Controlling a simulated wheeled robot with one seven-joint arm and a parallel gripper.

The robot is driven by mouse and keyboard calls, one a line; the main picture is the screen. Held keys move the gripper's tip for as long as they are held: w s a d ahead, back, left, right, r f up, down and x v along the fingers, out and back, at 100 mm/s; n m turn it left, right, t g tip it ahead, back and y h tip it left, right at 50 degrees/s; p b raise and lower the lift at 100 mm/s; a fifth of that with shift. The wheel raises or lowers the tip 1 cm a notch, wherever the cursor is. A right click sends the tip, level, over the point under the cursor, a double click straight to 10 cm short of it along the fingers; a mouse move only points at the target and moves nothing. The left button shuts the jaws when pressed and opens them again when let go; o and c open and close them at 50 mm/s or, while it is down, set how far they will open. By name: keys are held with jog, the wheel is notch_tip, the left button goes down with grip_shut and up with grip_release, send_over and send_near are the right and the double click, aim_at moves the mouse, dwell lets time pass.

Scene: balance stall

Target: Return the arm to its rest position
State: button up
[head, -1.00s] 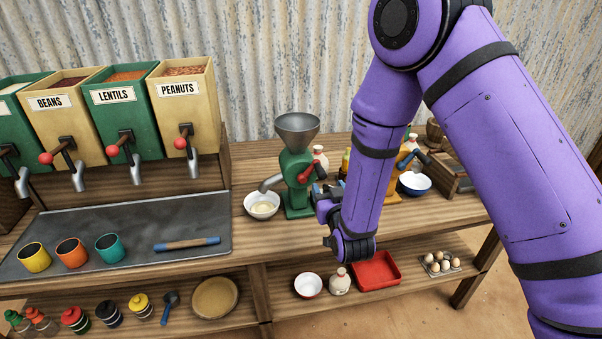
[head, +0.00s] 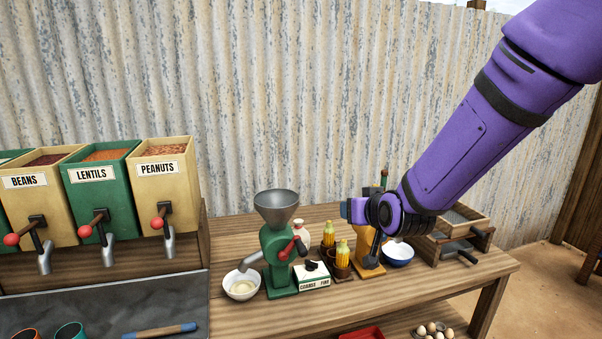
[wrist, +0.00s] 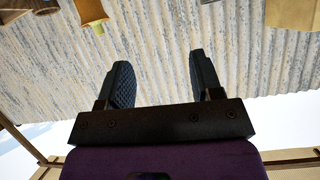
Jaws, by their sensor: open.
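My purple arm reaches in from the upper right in the head view. My gripper (head: 368,211) is raised above the right part of the wooden counter, in front of the orange-yellow grinder. In the wrist view my gripper (wrist: 158,80) has its two dark fingers wide apart with nothing between them. The corrugated wall shows behind the fingers.
A green mill (head: 280,262) with a grey hopper stands on the counter, a white bowl (head: 241,285) under its spout. Corn cobs (head: 342,255), an orange-yellow grinder (head: 369,258), a blue bowl (head: 398,255) and wooden sieve boxes (head: 455,230) stand rightward. Dispensers (head: 100,195) stand left. The space above the counter is open.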

jog(key=s+d+r+g+h, duration=0.2)
jog(key=s+d+r+g, duration=0.2)
jog(key=s+d+r, duration=0.65)
jog(key=s+d+m+g, duration=0.1)
jog(key=s+d, duration=0.2)
jog(key=s, duration=0.7)
jog(key=s+d+r+g+h, duration=0.1)
jog(key=s+d+g, duration=0.1)
jog(key=s, duration=0.8)
jog(key=shift+s+d+r+m, duration=0.15)
jog(key=shift+s+d+m, duration=0.2)
jog(key=shift+d, duration=0.55)
jog(key=shift+w, duration=0.15)
